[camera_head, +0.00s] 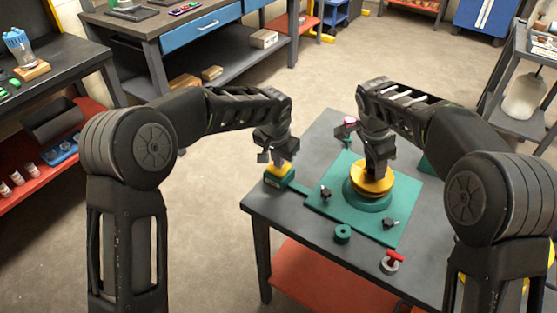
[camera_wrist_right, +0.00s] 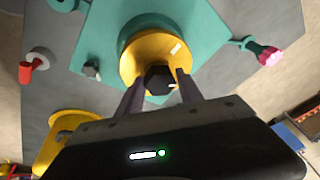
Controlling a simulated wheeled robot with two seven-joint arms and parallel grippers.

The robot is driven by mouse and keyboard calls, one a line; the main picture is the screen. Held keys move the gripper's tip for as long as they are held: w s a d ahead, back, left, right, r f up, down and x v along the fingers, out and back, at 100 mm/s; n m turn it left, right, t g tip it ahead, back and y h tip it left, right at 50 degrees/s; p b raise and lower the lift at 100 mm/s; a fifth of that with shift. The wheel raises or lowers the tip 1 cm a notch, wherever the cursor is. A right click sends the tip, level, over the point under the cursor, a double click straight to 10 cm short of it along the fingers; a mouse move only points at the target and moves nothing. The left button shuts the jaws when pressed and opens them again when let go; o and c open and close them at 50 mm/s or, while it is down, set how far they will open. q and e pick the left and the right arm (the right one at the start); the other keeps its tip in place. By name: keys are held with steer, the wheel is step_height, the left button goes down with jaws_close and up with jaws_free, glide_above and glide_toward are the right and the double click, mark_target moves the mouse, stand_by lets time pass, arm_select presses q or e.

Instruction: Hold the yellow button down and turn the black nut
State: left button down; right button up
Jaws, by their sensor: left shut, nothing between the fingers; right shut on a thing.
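The yellow button (camera_head: 281,170) sits on a small green box at the left edge of the table. My left gripper (camera_head: 283,160) is shut and empty, pointing down with its tips at the button's top. Whether the button is pressed in cannot be told. The black nut (camera_wrist_right: 159,80) is in the middle of a yellow disc (camera_wrist_right: 143,52) on a round green base. My right gripper (camera_wrist_right: 160,88) is shut on the nut, one finger on each side. In the head view the nut is hidden by my right gripper (camera_head: 376,176), above the yellow disc (camera_head: 370,187).
A green plate (camera_head: 345,215) on the grey table (camera_head: 300,215) bears the disc's base and black knobs (camera_head: 390,222). A green ring (camera_head: 342,234) and a red-handled grey part (camera_head: 391,262) lie near the front. A pink-tipped part (camera_wrist_right: 268,56) stands behind the disc.

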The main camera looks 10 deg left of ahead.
steer(key=m, duration=0.2)
steer(key=m+g, duration=0.1)
steer(key=m, duration=0.1)
steer(key=m+h, duration=0.1)
steer(key=m, duration=0.1)
steer(key=shift+w+r+m+g, duration=0.1)
steer(key=shift+w+m+g, duration=0.15)
steer(key=shift+m+g, duration=0.05)
steer(key=o, duration=1.3)
steer(key=shift+s, duration=0.1)
steer(key=n, duration=0.3)
steer(key=shift+s+t, duration=0.1)
steer(key=shift+t, duration=0.3)
steer(key=n+t+y, duration=0.1)
steer(key=n, duration=0.3)
steer(key=shift+d, duration=0.15)
steer(key=n, duration=0.2)
steer(key=n+y, duration=0.1)
steer(key=n, duration=0.2)
steer(key=shift+s+d+n+t+y, duration=0.1)
steer(key=shift+n+t+y, duration=0.2)
steer(key=shift+n+y, duration=0.3)
steer(key=shift+n, duration=0.9)
steer(key=shift+f, duration=0.25)
